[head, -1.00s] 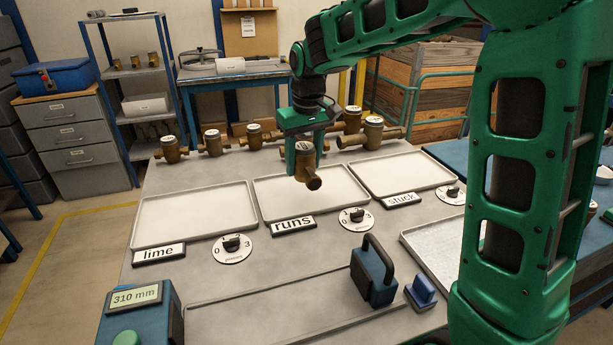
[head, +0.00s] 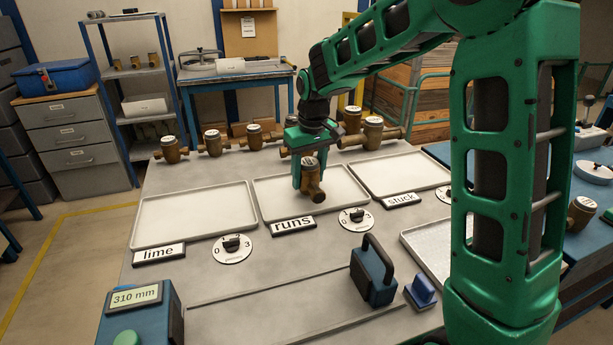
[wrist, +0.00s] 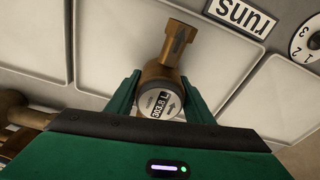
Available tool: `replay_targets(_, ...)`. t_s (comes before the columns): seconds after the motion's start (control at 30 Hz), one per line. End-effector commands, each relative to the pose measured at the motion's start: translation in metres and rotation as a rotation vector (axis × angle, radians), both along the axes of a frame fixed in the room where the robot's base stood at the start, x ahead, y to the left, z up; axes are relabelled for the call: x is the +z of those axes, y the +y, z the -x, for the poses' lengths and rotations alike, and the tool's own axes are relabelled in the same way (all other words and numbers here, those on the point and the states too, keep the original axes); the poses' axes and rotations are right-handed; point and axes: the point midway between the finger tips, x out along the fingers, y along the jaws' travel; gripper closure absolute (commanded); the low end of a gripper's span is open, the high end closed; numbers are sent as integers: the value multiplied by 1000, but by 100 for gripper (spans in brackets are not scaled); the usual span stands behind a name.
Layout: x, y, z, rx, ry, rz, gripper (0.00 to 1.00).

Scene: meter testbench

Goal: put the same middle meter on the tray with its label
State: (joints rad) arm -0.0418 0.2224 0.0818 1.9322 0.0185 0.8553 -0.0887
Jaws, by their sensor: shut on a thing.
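My gripper (head: 309,174) is shut on a brass water meter (head: 313,188) over the middle tray (head: 268,199), the one with the "runs" label (head: 293,226). In the wrist view the meter (wrist: 170,62) sits between the green fingers, its white dial facing the camera and reading about 303.8 L. Its pipe end points towards the label side. I cannot tell whether the meter touches the tray. The "lime" tray (head: 170,232) on the left and the "stuck" tray (head: 425,185) on the right are empty.
Several brass meters (head: 213,144) stand in a row behind the trays. Numbered dials (head: 232,248) lie in front of the trays. A blue block with a black handle (head: 372,275) and a box reading 310 mm (head: 138,300) stand nearer. Another meter (head: 581,214) is at the far right.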

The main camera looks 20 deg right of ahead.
Motion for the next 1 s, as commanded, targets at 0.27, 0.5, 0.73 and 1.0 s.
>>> replay_targets(0.27, -2, 0, 0, 0, 0, 0, 34)
replay_targets(0.5, 2, 0, 0, 0, 0, 0, 34)
replay_targets(0.73, 32, 0, 3, 1, -4, -1, 34)
replay_targets(1.0, 86, -1, 9, 2, -4, -1, 34)
